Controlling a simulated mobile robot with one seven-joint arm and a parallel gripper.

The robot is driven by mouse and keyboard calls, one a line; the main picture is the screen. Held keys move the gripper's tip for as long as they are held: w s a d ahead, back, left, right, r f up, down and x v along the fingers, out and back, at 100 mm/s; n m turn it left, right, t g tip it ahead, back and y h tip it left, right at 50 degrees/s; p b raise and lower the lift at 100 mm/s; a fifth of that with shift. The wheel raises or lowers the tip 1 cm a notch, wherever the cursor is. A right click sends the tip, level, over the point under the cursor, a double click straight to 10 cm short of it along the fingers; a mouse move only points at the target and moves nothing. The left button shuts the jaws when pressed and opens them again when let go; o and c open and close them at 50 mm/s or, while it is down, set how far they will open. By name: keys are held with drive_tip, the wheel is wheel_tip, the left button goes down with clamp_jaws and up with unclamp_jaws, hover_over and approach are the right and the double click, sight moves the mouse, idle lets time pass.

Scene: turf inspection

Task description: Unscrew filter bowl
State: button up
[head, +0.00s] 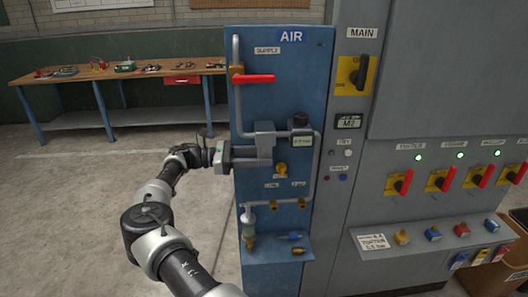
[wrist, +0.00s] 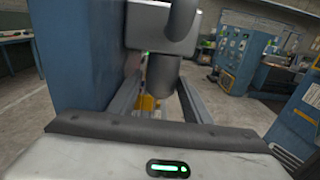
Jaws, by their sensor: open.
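The filter on the blue AIR panel has a grey head (head: 265,127) in the pipe line. A grey cylindrical bowl (wrist: 165,74) hangs below the head in the wrist view. My gripper (head: 262,155) reaches in from the left in the head view, at the height of the bowl. In the wrist view its two fingers stand open, one on each side of the bowl. I cannot tell whether either finger touches it. In the head view the fingers and the filter overlap, so much of the bowl is hard to make out.
A red-handled valve (head: 253,79) sits above, and a dark-knobbed regulator (head: 300,137) is close on the right. A small shelf (head: 278,249) holds fittings. A workbench (head: 120,70) stands behind; the left floor is clear.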

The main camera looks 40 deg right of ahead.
sight(261, 151)
drive_tip(key=shift+s+d+r+n+t+h+p, duration=0.15)
drive_tip(key=shift+s+n+t+h+p, duration=0.3)
drive_tip(key=shift+p, duration=0.75)
drive_tip(key=shift+s+d+f+n+t+h+p, duration=0.1)
drive_tip(key=shift+s+d+n+t+h+p, duration=0.15)
drive_tip(key=shift+s+n+t+p, duration=0.6)
drive_tip(key=shift+w+p, duration=0.3)
drive_tip(key=shift+w, duration=0.05)
drive_tip(key=shift+w+n+t+h, duration=0.1)
drive_tip(key=shift+n+t+h, duration=0.25)
drive_tip(key=shift+t, duration=0.45)
drive_tip(key=n+t+h, duration=0.1)
drive_tip(key=n+t, duration=0.1)
drive_tip(key=t, duration=0.2)
drive_tip(key=shift+a+n, duration=0.1)
drive_tip(key=shift+n, duration=0.15)
drive_tip(key=n+t, duration=0.1)
drive_tip(key=t, duration=0.1)
drive_tip(key=n+t, duration=0.1)
drive_tip(key=t, duration=0.1)
drive_tip(key=shift+w+n, duration=0.2)
drive_tip(key=shift+n, duration=0.1)
drive_tip(key=shift+r, duration=1.5)
